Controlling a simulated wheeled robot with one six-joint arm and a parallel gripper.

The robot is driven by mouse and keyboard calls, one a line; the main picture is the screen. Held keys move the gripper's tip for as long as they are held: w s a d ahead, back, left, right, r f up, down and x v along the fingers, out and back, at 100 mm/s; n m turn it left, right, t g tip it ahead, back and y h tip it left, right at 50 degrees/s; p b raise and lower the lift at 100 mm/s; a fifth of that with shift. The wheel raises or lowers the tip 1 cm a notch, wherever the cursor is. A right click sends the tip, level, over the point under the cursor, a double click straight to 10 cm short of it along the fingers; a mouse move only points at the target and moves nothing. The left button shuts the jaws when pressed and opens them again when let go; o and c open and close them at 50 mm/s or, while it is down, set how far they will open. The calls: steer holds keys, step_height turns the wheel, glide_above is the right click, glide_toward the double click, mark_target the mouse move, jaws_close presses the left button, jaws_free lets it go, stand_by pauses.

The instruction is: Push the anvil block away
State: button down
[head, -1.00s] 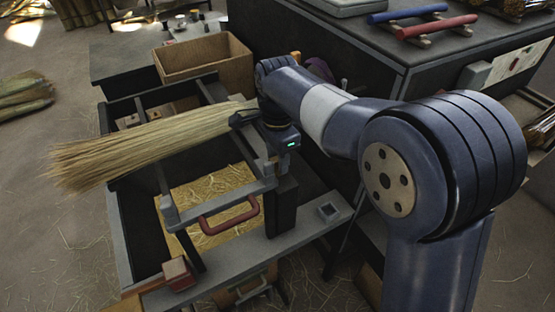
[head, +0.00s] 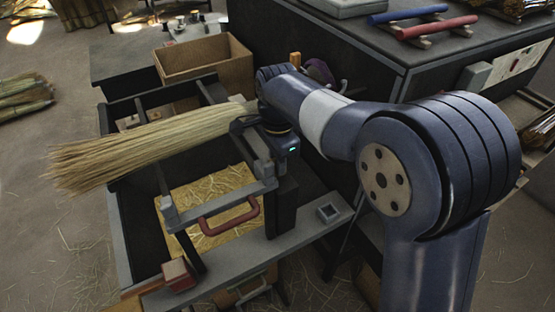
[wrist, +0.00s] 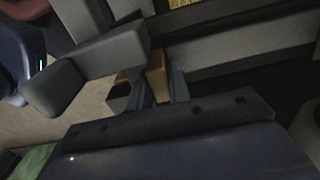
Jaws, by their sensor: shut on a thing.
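In the wrist view my gripper (wrist: 160,80) has its two grey fingers closed on a small tan block (wrist: 157,70), with only part of the block showing. I cannot tell for certain whether this is the anvil block. In the head view my fingers are not clearly made out, and the bent arm covers part of the area. A straw broom (head: 140,148) lies across the dark frame, bristles to the left. Its neck is at dark jaws beside a dark blue unit with a green light (head: 285,143).
The dark frame has grey bars and a red handle (head: 230,216) in front. Straw lies in its tray (head: 205,200). A wooden box (head: 205,62) stands behind. A dark bench (head: 345,50) is at the back right. Grey beams (wrist: 240,50) pass close to my fingers.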

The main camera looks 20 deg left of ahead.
steer(key=shift+w+a+r, duration=0.1)
steer(key=shift+a, duration=0.05)
steer(key=w+a+p, duration=0.1)
steer(key=a+p, duration=0.1)
steer(key=shift+w+a+r+p, duration=0.1)
steer(key=shift+w+p, duration=0.3)
steer(key=shift+w+a, duration=0.25)
steer(key=shift+a, duration=0.05)
steer(key=c, duration=1.3)
jaws_free()
steer(key=shift+f, duration=0.2)
